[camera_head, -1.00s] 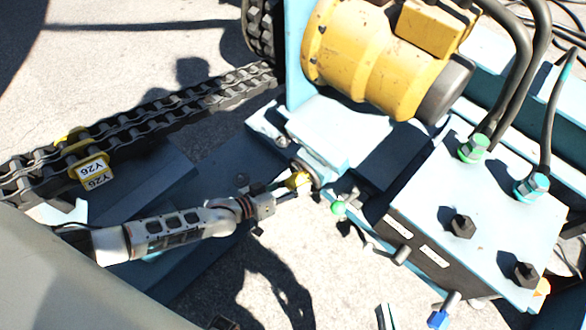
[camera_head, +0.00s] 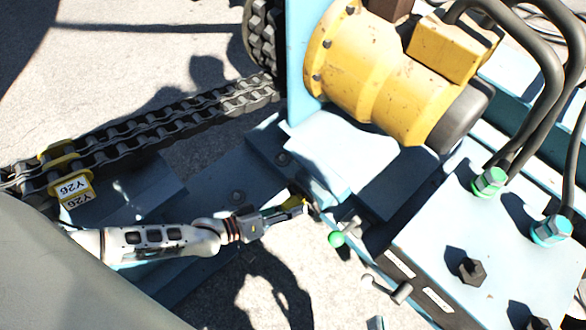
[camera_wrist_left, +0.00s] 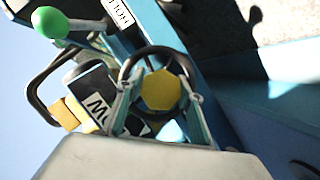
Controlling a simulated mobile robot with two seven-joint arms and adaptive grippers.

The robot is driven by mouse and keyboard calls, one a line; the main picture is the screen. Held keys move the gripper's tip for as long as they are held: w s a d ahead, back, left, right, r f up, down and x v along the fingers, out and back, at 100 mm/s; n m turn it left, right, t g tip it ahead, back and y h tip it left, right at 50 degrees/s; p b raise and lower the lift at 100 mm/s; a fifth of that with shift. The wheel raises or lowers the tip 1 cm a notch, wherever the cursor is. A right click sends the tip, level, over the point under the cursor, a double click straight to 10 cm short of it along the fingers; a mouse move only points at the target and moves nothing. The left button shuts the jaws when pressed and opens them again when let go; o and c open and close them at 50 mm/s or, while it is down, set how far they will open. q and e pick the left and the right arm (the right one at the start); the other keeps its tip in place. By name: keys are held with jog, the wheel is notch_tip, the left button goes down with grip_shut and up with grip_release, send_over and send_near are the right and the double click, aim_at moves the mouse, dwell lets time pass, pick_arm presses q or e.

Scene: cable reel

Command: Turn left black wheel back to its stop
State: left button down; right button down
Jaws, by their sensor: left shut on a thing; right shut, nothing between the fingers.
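My left gripper (camera_wrist_left: 163,97) has a finger on each side of the hub and is shut on the wheel. The exact contact of the fingertips is hard to see. My right gripper is not in view.
A green-knobbed lever (camera_head: 336,239) stands close to the left gripper; its knob (camera_wrist_left: 50,22) also shows in the wrist view. A yellow motor (camera_head: 375,70) sits behind. A heavy chain (camera_head: 170,125) runs at the left. The blue block (camera_head: 480,235) carries hoses and hex fittings.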

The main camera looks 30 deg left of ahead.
aim_at(286, 211)
pick_arm(q)
jog(key=shift+s+f, duration=0.1)
jog(key=c, duration=1.3)
grip_release()
jog(key=v, duration=0.7)
jog(key=shift+s+a, duration=0.15)
jog(key=shift+a, duration=0.05)
